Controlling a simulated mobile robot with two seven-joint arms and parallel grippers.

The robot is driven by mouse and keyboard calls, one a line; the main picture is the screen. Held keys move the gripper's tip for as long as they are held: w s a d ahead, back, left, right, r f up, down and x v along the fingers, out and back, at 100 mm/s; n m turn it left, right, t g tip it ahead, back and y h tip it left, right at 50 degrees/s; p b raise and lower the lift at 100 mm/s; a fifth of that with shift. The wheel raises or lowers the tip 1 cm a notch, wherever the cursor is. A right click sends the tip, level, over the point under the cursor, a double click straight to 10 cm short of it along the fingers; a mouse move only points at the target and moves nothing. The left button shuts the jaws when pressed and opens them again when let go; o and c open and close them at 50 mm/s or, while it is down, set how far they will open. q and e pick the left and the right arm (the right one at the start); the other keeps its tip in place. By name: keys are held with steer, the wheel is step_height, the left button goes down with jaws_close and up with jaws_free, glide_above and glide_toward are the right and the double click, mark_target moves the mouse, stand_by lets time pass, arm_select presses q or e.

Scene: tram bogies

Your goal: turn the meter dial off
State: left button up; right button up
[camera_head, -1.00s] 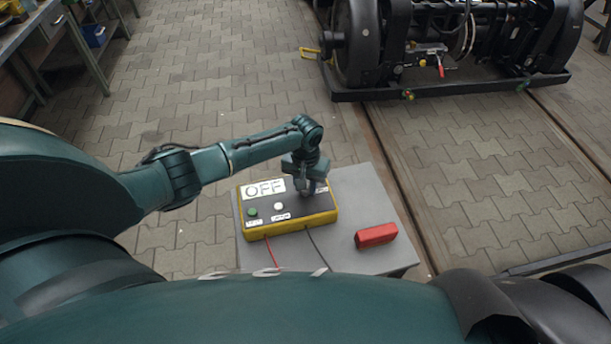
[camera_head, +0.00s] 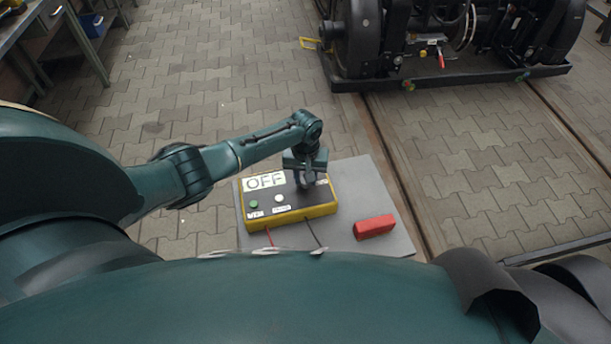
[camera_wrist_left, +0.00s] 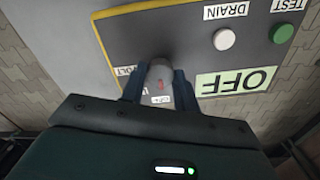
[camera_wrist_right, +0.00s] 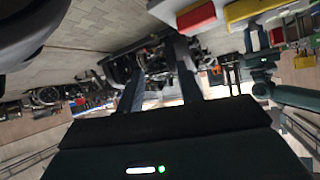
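The meter (camera_head: 290,215) is a yellow box with a dark top, lying on a grey tabletop. Its pale display (camera_head: 264,181) reads OFF; the same display (camera_wrist_left: 236,82) appears upside down in the left wrist view. My left gripper (camera_head: 305,182) is lowered over the right part of the meter. In the left wrist view the grey dial (camera_wrist_left: 159,72), with a red mark, sits between the fingers of my left gripper (camera_wrist_left: 160,88). I cannot tell whether they press on it. My right gripper (camera_wrist_right: 160,65) is open and empty, away from the meter.
A red block (camera_head: 374,227) lies on the tabletop (camera_head: 376,188), right of the meter. A white button (camera_head: 279,198) and a green button (camera_head: 254,204) are on the meter's left half. Two leads leave its front. A dark bogie (camera_head: 440,50) stands behind on the rails.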

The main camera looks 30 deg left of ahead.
arm_select(q)
steer(key=o, duration=0.4)
step_height(320, 180, up, 13)
steer(key=p, duration=0.2)
stand_by(0.3)
steer(key=shift+r, duration=0.1)
steer(key=s+d+f+m+t+h, duration=0.3)
steer(key=s+d+f+m+t, duration=0.1)
steer(key=s+d+f, duration=0.6)
steer(key=s+r+m+t, duration=0.1)
steer(key=s+r+t, duration=0.1)
steer(key=s, duration=0.3)
steer(key=s+r+m+t, duration=0.1)
steer(key=s+r+t, duration=0.2)
steer(key=s, duration=0.3)
steer(key=shift+r+m+t, duration=0.25)
steer(key=shift+m+t, duration=0.15)
steer(key=shift+t, duration=0.4)
